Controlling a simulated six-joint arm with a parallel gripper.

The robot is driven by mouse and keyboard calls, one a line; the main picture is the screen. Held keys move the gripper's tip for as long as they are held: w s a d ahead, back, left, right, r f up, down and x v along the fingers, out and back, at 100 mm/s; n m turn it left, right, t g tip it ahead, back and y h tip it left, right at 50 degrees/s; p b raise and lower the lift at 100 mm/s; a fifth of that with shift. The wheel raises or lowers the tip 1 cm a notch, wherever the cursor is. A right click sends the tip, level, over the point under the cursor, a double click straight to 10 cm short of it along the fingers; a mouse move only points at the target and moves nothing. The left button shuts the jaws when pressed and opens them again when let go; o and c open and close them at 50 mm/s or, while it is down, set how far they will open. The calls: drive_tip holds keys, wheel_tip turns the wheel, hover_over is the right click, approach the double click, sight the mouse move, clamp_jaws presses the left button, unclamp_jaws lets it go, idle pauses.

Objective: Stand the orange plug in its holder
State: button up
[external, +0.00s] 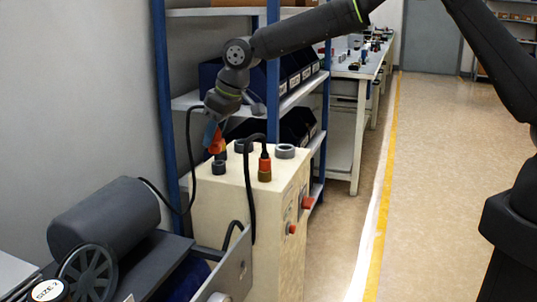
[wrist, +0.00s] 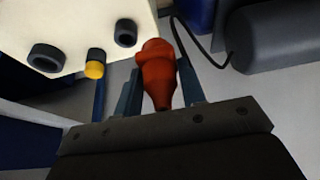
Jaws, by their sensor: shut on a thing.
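The orange plug (external: 215,141) is held by my gripper (external: 214,130) above the left front of the cream cabinet top. In the wrist view, the plug (wrist: 158,72) stands between the two blue-grey fingers (wrist: 160,92), which close on its sides. In the external view it is slightly tilted, with a dark lower end just over a dark round socket (external: 219,168). Whether they touch cannot be told. A black cable (external: 189,150) loops down beside the plug to the grey motor.
The cream cabinet (external: 218,215) also carries grey rings (external: 285,151) and a second orange connector (external: 265,160) in a brown socket, with a black cable arching over. A grey motor (external: 104,226) stands at left. Blue-framed shelves (external: 273,70) are close behind my arm.

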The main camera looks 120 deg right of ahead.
drive_tip(key=s+d+r+m+g, duration=0.1)
drive_tip(key=s+d+r+m, duration=0.2)
drive_tip(key=s+d, duration=1.25)
drive_tip(key=shift+h, duration=0.4)
drive_tip(key=shift+a+x, duration=0.2)
drive_tip(key=shift+x, duration=1.65)
drive_tip(key=shift+a+x, duration=0.25)
drive_tip(key=shift+x, duration=1.55)
drive_tip(key=shift+s+f, duration=0.1)
drive_tip(key=shift+f, duration=1.45)
drive_tip(key=o, duration=1.4)
drive_tip(key=shift+c, duration=0.2)
drive_tip(key=v, duration=0.7)
drive_tip(key=shift+d+r, duration=0.15)
drive_tip(key=shift+r, duration=0.05)
